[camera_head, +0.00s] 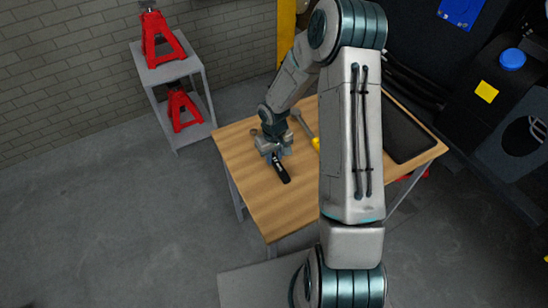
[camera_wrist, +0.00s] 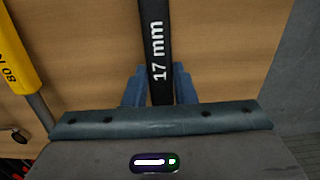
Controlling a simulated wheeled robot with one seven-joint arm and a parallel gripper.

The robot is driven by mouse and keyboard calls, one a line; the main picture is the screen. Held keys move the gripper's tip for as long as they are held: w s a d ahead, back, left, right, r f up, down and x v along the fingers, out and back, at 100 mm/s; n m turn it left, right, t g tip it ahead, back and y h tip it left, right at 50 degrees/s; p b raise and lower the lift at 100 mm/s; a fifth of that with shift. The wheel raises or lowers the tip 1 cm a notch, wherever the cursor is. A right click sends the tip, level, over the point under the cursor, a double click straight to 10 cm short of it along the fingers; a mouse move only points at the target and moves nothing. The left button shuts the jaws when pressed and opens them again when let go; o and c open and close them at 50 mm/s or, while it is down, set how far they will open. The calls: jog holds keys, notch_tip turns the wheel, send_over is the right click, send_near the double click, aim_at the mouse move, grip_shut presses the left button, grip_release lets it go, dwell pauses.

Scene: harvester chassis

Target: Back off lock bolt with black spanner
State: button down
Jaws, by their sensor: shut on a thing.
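The black spanner (camera_wrist: 157,45), marked "17 mm", runs up from between the blue fingers of my gripper (camera_wrist: 159,88) in the wrist view. My gripper is shut on it. In the head view my gripper (camera_head: 276,157) is low over the wooden table, and the end of the black spanner (camera_head: 282,173) sticks out towards the front. I cannot tell whether the spanner touches the table top. The lock bolt is not recognisable in either view.
The wooden table (camera_head: 259,202) has bare room at its front. A yellow-handled tool (camera_wrist: 20,50) lies left of the spanner; its yellow handle (camera_head: 315,144) is partly hidden by my arm. A black tray (camera_head: 405,135) is at right. A grey shelf (camera_head: 165,72) holds red jack stands.

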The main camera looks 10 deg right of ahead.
jog(key=shift+r, duration=0.5)
jog(key=r, duration=0.1)
jog(key=d+r+b, duration=0.1)
jog(key=r, duration=0.1)
jog(key=shift+s+r, duration=0.15)
jog(key=shift+r, duration=0.1)
jog(key=s+d+r, duration=0.5)
jog(key=d+r, duration=0.1)
jog(key=d, duration=0.3)
jog(key=shift+s+r+b, duration=0.25)
jog(key=shift+s+b, duration=0.05)
jog(key=shift+s, duration=0.05)
jog(key=c, duration=2.1)
grip_release()
grip_shut()
